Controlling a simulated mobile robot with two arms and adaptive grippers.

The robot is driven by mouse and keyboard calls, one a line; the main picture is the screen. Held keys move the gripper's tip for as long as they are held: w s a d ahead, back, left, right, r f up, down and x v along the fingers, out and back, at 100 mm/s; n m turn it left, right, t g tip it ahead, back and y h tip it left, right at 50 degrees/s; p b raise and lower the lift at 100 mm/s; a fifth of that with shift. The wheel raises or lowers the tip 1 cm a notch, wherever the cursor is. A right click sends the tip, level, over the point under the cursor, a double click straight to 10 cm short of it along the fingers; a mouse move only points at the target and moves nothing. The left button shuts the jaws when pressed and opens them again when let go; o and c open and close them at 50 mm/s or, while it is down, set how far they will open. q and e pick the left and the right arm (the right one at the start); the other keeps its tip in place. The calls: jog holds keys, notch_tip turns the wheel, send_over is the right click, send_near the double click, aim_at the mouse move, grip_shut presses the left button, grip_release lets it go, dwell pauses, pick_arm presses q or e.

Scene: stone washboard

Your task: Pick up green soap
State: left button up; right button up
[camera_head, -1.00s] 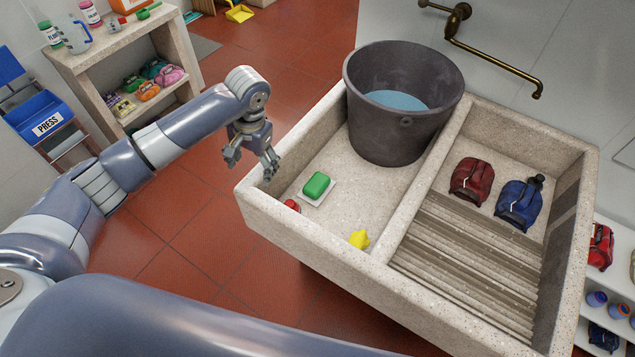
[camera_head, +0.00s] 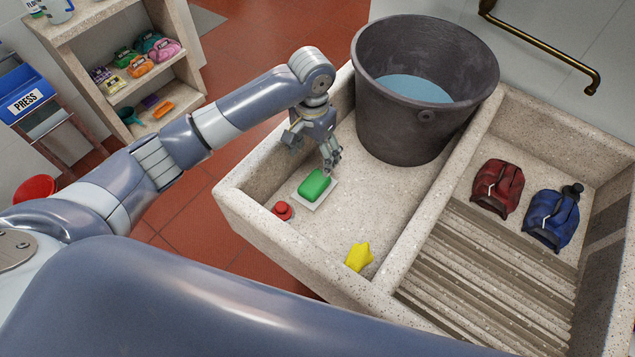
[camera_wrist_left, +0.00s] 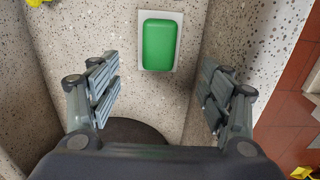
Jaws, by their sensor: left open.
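The green soap (camera_head: 314,186) lies on a white soap dish (camera_head: 322,201) in the left basin of the stone sink, by its left wall. My left gripper (camera_head: 309,158) is open and empty, above the basin just behind the soap. In the left wrist view the green soap (camera_wrist_left: 159,45) and its dish (camera_wrist_left: 174,68) lie beyond the fingertips, centred between the open fingers (camera_wrist_left: 158,90). The fingers do not touch the soap in that view. My right gripper is not seen.
A grey bucket (camera_head: 404,127) of water stands behind in the same basin. A red object (camera_head: 282,210) and a yellow object (camera_head: 359,257) lie nearby. The basin's left wall (camera_head: 243,192) is close. Red and blue bundles (camera_head: 497,187) lie beyond the divider, above the washboard.

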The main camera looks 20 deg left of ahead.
aim_at(314, 182)
pick_arm(q)
notch_tip(314, 182, down, 12)
jog(key=shift+r, duration=0.15)
jog(key=c, duration=1.2)
